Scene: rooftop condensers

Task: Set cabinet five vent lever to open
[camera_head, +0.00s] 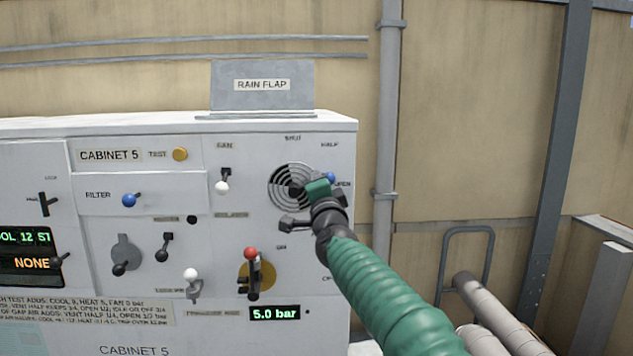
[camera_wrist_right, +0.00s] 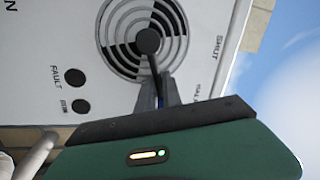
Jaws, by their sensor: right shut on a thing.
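The vent dial (camera_head: 291,184) on the cabinet 5 panel is a round black-and-white grille. Its dark lever has a blue knob (camera_head: 330,178) and points right, close to the OPEN label (camera_head: 343,184). The SHUT label (camera_head: 292,138) is above the dial and HALF is at upper right. My right gripper (camera_head: 322,183) is shut on the lever's outer end. In the wrist view the dark lever (camera_wrist_right: 153,65) runs from the hub down between the fingertips (camera_wrist_right: 164,93), which hide most of the knob. My left gripper is out of view.
Other controls crowd the panel: a white-knobbed fan lever (camera_head: 222,186), a red-knobbed lever (camera_head: 251,255), a blue filter knob (camera_head: 129,200) and a gauge reading 5.0 bar (camera_head: 275,313). A rain flap (camera_head: 262,86) stands on top. Pipes (camera_head: 500,315) lie at lower right.

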